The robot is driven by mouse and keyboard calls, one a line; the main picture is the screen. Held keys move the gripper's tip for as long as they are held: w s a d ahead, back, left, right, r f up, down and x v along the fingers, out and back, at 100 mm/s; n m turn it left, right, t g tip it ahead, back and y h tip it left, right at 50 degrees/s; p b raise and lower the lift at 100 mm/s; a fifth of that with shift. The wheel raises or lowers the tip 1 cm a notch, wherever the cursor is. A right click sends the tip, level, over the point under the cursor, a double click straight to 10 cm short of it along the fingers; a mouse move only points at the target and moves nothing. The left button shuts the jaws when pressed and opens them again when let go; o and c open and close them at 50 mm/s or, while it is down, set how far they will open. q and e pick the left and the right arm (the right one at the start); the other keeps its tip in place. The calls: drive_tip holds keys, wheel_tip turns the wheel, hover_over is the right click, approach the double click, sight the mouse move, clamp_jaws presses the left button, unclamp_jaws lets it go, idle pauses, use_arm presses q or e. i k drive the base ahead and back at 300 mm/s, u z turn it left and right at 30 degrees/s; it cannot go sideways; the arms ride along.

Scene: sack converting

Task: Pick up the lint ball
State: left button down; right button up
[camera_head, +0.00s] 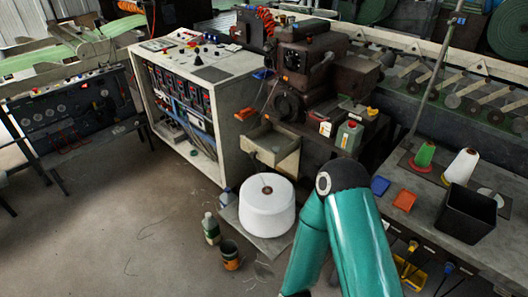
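I cannot make out a lint ball for certain in the head view. Thin loose strands (263,272) lie on the floor below a large white yarn package (266,214), but I cannot tell whether any of them form a ball. A teal arm of mine rises from the bottom edge and bends at a dark elbow, hiding part of the floor and the bench front. Neither of my grippers shows in the view.
A bottle (211,228) and an open can (231,256) stand on the floor. At right, a bench (440,226) carries a black bin (466,212), a green spool (425,155) and a white cone (461,166). A control cabinet (215,75) stands behind. Floor at lower left is mostly clear.

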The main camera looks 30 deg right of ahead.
sight(276, 150)
drive_tip(key=u, duration=0.2)
drive_tip(key=i, duration=1.8)
drive_tip(key=z, duration=0.75)
drive_tip(key=k, duration=0.75)
drive_tip(key=z, duration=0.25)
drive_tip(key=i, duration=0.85)
drive_tip(key=u, duration=0.1)
